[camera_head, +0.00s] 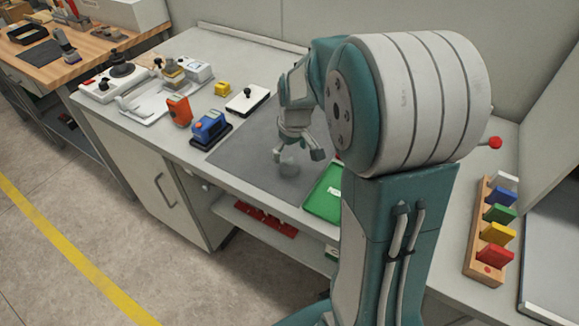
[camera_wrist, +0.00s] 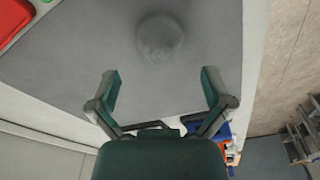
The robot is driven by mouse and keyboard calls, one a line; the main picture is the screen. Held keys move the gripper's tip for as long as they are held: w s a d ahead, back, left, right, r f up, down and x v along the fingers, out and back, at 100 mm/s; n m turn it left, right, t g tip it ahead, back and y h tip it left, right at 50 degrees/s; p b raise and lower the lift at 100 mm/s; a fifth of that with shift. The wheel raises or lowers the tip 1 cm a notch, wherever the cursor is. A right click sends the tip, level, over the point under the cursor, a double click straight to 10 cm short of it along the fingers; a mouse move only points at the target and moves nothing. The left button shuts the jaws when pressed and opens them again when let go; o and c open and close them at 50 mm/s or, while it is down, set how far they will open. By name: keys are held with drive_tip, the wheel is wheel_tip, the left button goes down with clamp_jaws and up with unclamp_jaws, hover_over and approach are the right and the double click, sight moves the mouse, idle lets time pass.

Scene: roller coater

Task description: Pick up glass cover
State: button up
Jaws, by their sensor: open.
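The glass cover (camera_head: 289,163) is a small, clear, round dome on the dark grey mat (camera_head: 238,149). It is faint and hard to make out against the mat. In the wrist view the glass cover (camera_wrist: 160,38) shows as a pale round shape ahead of my gripper, centred between the fingers. My gripper (camera_head: 298,152) hangs above the mat close over the glass cover. In the wrist view my gripper (camera_wrist: 160,88) has its two fingers spread wide with nothing between them.
A blue device (camera_head: 210,127) and a white plate with a black knob (camera_head: 248,100) stand left of the mat. A green tray (camera_head: 323,200) lies at its right. A wooden rack (camera_head: 484,255) of coloured blocks is farther right. The mat around the cover is clear.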

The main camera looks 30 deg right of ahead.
sight(290, 159)
wheel_tip(290, 159, down, 5)
drive_tip(key=shift+w+r, duration=0.1)
drive_tip(key=shift+w, duration=0.05)
drive_tip(key=shift+c, duration=0.3)
drive_tip(key=c, duration=1)
